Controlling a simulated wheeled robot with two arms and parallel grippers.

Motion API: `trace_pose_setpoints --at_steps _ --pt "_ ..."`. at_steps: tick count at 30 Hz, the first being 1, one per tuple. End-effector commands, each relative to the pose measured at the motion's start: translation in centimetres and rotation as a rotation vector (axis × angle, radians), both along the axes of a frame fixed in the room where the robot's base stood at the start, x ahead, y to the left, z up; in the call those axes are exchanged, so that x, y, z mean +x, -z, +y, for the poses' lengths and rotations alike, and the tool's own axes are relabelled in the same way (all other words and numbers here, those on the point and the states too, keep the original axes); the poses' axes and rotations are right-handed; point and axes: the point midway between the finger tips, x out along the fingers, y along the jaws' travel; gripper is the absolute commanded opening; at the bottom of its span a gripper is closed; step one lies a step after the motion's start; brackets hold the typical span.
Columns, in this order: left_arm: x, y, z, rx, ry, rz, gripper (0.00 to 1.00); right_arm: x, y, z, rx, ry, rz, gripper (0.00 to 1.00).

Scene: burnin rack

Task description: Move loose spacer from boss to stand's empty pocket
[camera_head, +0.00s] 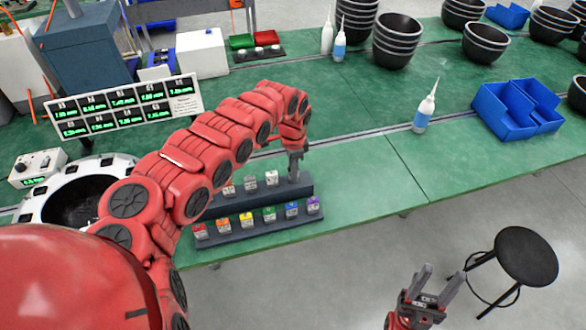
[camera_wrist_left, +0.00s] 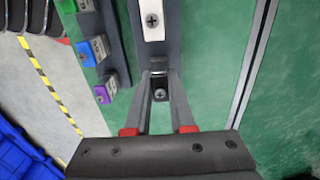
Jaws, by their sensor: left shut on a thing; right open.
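My left gripper (camera_head: 294,176) is shut at the right end of the back row of the dark two-tier stand (camera_head: 240,199). In the left wrist view its fingers (camera_wrist_left: 158,78) close around a small dark block with a screw in its face (camera_wrist_left: 160,94), which I take to be the spacer. It is at the stand; I cannot tell if it is seated in a pocket. A white spacer (camera_wrist_left: 152,20) sits farther along that row. The front row holds several coloured spacers, including a purple one (camera_head: 313,205). My right gripper (camera_head: 440,282) is open and empty, beyond the table's front edge. I cannot identify the boss.
A white-and-black round fixture (camera_head: 112,164) stands at the left, near a digital readout panel (camera_head: 125,105). A squeeze bottle (camera_head: 424,113) and blue bins (camera_head: 510,118) stand to the right. Green table (camera_head: 370,175) is clear right of the stand. A black stool (camera_head: 526,256) is on the floor.

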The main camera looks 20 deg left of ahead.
Motion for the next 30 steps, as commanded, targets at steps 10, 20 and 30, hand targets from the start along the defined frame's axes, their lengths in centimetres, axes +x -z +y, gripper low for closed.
trace_pose_setpoints --at_steps 10,20,30 --pt "0.0 0.2 0.0 0.000 0.000 0.000 0.57 0.0 0.1 0.0 0.000 0.000 0.000 0.50" --pt "0.0 -0.2 0.1 0.000 -0.002 0.000 0.57 0.0 0.3 0.0 0.000 0.000 0.000 0.50" --pt "0.3 -7.2 0.0 -0.001 0.000 -0.011 0.57 0.0 2.6 0.0 0.000 0.000 0.000 0.50"
